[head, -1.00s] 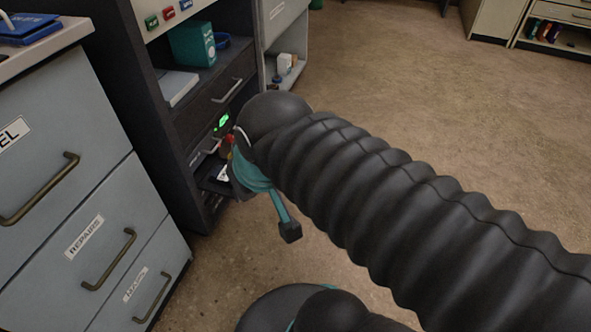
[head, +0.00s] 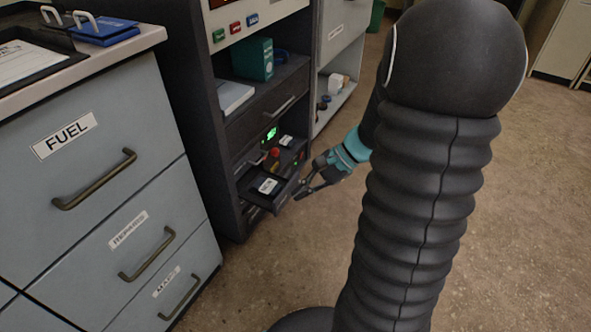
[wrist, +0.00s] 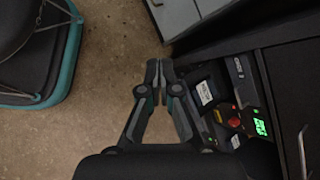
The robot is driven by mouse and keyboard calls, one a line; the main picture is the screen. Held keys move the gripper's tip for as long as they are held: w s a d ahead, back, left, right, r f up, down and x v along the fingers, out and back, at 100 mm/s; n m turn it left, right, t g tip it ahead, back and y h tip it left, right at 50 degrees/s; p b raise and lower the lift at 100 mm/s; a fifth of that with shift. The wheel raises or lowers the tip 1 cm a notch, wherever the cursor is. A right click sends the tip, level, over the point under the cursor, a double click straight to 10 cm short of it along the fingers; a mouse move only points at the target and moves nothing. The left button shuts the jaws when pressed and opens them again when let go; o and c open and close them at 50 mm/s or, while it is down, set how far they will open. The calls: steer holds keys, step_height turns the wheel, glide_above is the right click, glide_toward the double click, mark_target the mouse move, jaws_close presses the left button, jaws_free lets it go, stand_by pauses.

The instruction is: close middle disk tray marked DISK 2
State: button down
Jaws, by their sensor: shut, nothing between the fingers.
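A dark disk tray (head: 286,196) sticks out from the low part of the console in the head view, with a white-labelled disk on it. In the wrist view a labelled disk (wrist: 205,92) shows just right of my fingers. I cannot read the tray's number. My gripper (head: 300,192) is shut and empty, with its fingertips close to the tray's front right end. In the wrist view my gripper (wrist: 166,72) points over the floor beside the tray. I cannot tell whether it touches.
A red knob (head: 275,152) and a green display (head: 271,133) sit above the tray. A dark drawer with a handle (head: 281,105) is higher up. The FUEL cabinet (head: 100,165) stands to the left. Floor (head: 300,260) in front of the console is clear.

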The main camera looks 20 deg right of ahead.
steer(key=w+d+f+m+t+y, duration=0.1)
steer(key=w+d+f+m+t, duration=0.1)
steer(key=d+f+m+t, duration=0.45)
steer(key=w+d+f+m+t, duration=0.2)
steer(key=d+f+m+t, duration=0.2)
steer(key=d+f+m, duration=0.6)
steer(key=w+a+f+n, duration=0.2)
steer(key=w+a+f, duration=0.2)
steer(key=w, duration=0.6)
steer(key=shift+w+a+p, duration=0.2)
steer(key=shift+a+p, duration=0.2)
steer(key=shift+a, duration=0.85)
